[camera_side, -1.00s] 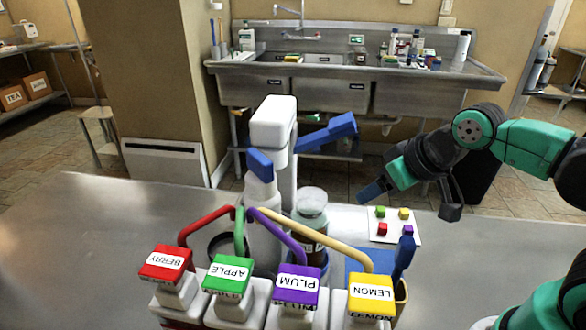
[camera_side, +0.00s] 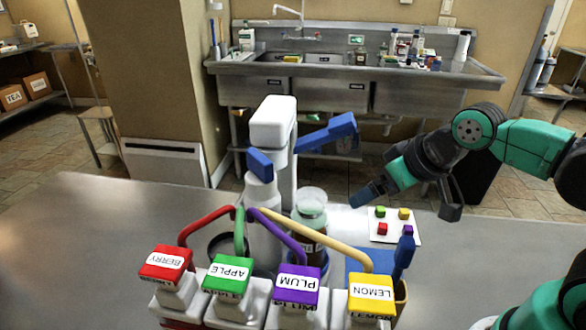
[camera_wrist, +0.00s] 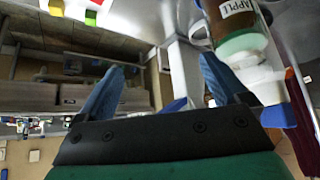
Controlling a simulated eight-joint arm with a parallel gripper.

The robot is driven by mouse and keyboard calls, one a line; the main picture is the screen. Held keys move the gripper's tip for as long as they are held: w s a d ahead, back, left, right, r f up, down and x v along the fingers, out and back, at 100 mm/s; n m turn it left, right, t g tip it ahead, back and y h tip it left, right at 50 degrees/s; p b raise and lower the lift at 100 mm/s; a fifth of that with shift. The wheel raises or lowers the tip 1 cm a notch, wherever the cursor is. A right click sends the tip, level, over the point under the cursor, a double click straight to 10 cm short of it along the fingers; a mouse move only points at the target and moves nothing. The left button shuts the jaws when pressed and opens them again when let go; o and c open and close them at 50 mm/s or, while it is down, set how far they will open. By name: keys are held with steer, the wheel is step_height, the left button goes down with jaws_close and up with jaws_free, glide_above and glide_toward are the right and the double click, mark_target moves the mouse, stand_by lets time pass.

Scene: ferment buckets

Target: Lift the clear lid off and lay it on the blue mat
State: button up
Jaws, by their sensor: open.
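A clear round lid (camera_side: 312,194) sits on top of a jar (camera_side: 311,222) with brown contents, behind the row of colored pumps. The blue mat (camera_side: 355,270) lies right of the jar, partly hidden behind the yellow pump. My gripper (camera_side: 408,203) is right of the jar at about lid height, apart from it. In the wrist view its blue fingers (camera_wrist: 162,78) are spread with nothing between them.
Berry (camera_side: 165,262), apple (camera_side: 228,273), plum (camera_side: 296,285) and lemon (camera_side: 370,297) pumps stand in front, their curved tubes arching near the jar. A white dispenser (camera_side: 272,125) with blue handles stands behind. A white card (camera_side: 394,233) with small colored cubes lies right. The table's left side is clear.

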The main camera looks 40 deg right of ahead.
mark_target(312, 196)
steer(key=w+a+r+n+g+y, duration=0.1)
steer(key=a+n, duration=0.1)
steer(key=n, duration=0.1)
steer(key=w+a+r+n+g+y, duration=0.1)
steer(key=a+n, duration=0.1)
steer(key=n, duration=0.1)
steer(key=w+a+r+n+g+y, duration=0.1)
steer(key=a+r+n+g, duration=0.1)
steer(key=n, duration=0.1)
steer(key=shift+w+a, duration=0.1)
steer(key=shift+a, duration=0.25)
steer(key=shift+w+a+r+n+y, duration=0.1)
steer(key=shift+a+n+y, duration=0.2)
steer(key=shift+n, duration=0.2)
steer(key=shift+a+g, duration=0.2)
steer(key=shift+g, duration=0.1)
steer(key=shift+x, duration=2.75)
steer(key=shift+d, duration=0.1)
steer(key=c, duration=1.4)
steer(key=shift+o, duration=0.2)
steer(key=shift+r, duration=0.1)
